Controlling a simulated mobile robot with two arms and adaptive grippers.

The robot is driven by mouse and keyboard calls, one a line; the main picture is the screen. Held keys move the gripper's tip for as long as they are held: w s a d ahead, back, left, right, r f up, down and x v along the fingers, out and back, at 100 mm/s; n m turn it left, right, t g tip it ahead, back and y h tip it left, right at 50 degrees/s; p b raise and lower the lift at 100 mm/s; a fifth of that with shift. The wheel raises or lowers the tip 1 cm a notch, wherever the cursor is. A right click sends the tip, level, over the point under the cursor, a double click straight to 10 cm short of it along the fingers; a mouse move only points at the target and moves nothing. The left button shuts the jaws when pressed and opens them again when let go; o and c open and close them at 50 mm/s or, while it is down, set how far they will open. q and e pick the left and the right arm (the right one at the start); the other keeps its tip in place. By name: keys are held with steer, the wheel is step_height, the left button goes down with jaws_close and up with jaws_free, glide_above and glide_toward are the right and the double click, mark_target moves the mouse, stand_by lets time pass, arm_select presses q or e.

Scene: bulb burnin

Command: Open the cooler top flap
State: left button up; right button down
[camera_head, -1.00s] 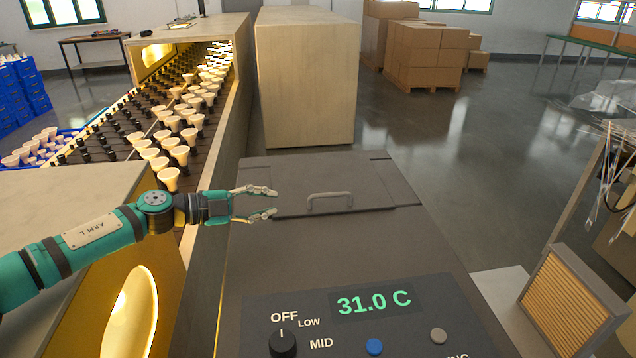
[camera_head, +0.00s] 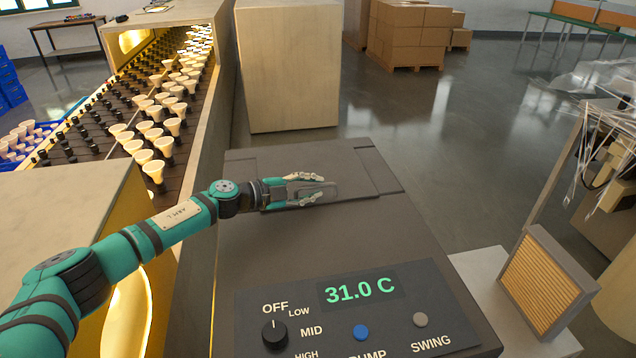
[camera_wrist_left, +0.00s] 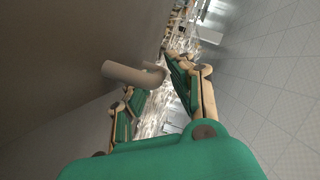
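The dark cooler (camera_head: 240,240) stands in front of me in the head view. Its top flap (camera_head: 350,160) looks closed, lying flat with the top. The flap's handle (camera_head: 327,191) is partly covered by my left gripper (camera_head: 314,189). In the left wrist view the grey handle (camera_wrist_left: 130,72) reaches in from the left toward the space between the fingertips of my left gripper (camera_wrist_left: 150,80). The fingers are apart, and I cannot tell whether they touch the handle. My right gripper is out of view.
The control panel (camera_head: 380,315) with a knob (camera_head: 274,334) is at the cooler's near end and reads 31.0 C. A bulb conveyor (camera_head: 110,140) runs along the left. A filter panel (camera_head: 545,275) stands at the right. A pale block (camera_head: 290,70) is behind the cooler.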

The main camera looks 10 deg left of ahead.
arm_select(q)
steer(key=shift+x, duration=1)
steer(key=shift+a, duration=0.1)
jaws_close()
